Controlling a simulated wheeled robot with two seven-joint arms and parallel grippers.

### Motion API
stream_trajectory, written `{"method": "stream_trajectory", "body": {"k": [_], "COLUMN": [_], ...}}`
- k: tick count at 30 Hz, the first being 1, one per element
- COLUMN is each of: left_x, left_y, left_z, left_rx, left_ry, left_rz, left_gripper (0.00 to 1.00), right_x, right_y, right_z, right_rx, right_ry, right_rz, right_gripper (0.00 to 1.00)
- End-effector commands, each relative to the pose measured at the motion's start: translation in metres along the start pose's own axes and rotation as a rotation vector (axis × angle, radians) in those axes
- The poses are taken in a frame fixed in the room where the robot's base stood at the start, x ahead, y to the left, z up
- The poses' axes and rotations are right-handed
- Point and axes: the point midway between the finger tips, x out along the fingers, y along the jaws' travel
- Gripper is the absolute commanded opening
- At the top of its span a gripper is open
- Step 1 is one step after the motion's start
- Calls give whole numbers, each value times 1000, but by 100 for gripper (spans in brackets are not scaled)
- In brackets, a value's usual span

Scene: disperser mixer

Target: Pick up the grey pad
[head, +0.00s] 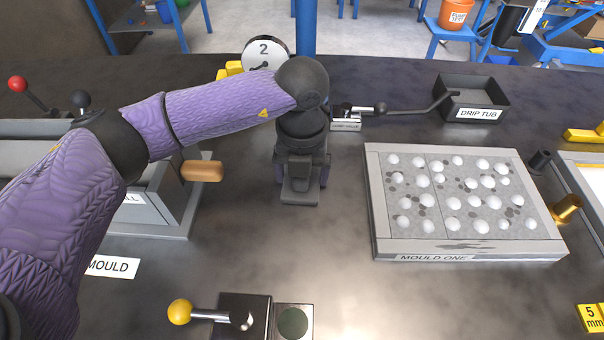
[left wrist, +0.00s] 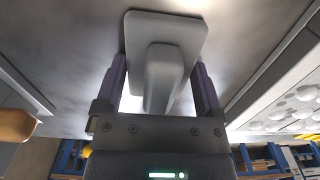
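The grey pad (left wrist: 185,28) is a flat rounded plate with a thick grey handle (left wrist: 165,72), seen close up in the left wrist view. In the head view the pad (head: 300,196) shows on the dark bench below my left wrist, partly hidden by it. My left gripper (left wrist: 160,66) points down with its purple fingers on either side of the handle. A gap shows between each finger and the handle, so it is open around it and not gripping. In the head view my left gripper (head: 301,178) is mostly hidden by its own wrist. My right gripper is not in view.
The mould tray (head: 490,248) labelled MOULD ONE, with several white balls, lies to the right. A drip tub (head: 470,98) and a metal lever (head: 375,109) are behind. A yellow-knobbed lever (head: 180,312) is in front. A wooden handle (head: 202,171) is at left.

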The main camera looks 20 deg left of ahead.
Motion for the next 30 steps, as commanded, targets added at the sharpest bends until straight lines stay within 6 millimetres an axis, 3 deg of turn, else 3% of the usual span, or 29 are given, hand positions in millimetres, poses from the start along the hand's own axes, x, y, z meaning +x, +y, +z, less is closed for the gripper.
{"method": "stream_trajectory", "body": {"k": [8,19,23,29,30], "left_x": [-2,-90,-101,-100,-100], "left_y": [0,0,0,0,0], "left_z": [0,0,0,0,0], "left_rx": [0,0,0,0,0], "left_ry": [-1,-5,-2,0,0], "left_rz": [-1,-2,-1,0,0], "left_gripper": [28,28,28,28,85], "right_x": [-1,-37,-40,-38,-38], "right_y": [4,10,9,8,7], "right_z": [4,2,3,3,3], "right_rx": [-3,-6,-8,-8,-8], "right_ry": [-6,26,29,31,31], "right_rz": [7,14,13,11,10], "right_gripper": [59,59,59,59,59]}}
